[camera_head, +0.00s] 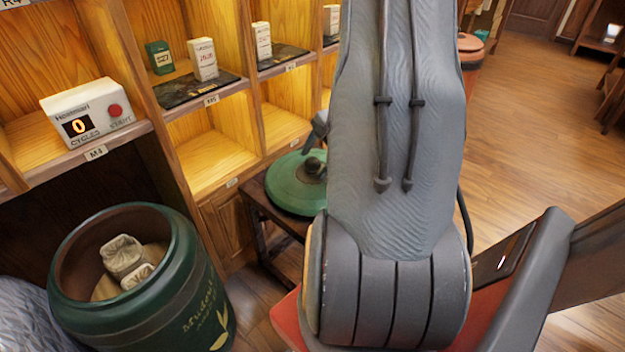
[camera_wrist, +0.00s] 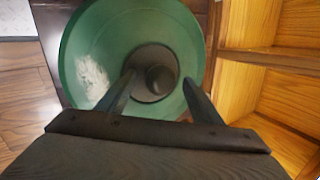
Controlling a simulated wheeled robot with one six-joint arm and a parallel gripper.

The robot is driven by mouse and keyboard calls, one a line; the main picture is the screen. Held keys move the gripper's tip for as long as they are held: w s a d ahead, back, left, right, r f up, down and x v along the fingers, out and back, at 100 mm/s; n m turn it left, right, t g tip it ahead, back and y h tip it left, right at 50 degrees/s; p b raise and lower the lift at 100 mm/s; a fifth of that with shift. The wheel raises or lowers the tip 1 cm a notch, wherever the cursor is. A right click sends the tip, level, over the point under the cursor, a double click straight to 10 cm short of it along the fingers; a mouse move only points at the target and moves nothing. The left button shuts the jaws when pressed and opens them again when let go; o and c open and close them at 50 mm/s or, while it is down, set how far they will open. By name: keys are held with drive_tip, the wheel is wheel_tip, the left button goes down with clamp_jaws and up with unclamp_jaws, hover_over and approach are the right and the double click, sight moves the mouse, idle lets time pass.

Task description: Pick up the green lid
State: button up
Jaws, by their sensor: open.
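The green lid (camera_head: 292,186) is a round disc with a dark knob (camera_head: 313,166) in its middle. It lies on a low dark wooden stand (camera_head: 262,212), partly hidden behind my arm in the head view. In the wrist view the lid (camera_wrist: 88,40) fills the upper middle, with a pale worn patch on its left. My gripper (camera_wrist: 158,82) is open, its two fingers on either side of the knob (camera_wrist: 160,79). I cannot tell whether the fingers touch the knob or the lid. In the head view only a dark part of the gripper (camera_head: 318,130) shows.
A large open green canister (camera_head: 150,290) with cloth-like bundles inside stands at the lower left. Wooden shelves (camera_head: 215,155) line the left, bearing a white counter box (camera_head: 88,112) reading 0 and small boxes (camera_head: 203,60). Open wooden floor (camera_head: 530,120) lies to the right.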

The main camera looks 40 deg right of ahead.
clamp_jaws()
idle(0.3)
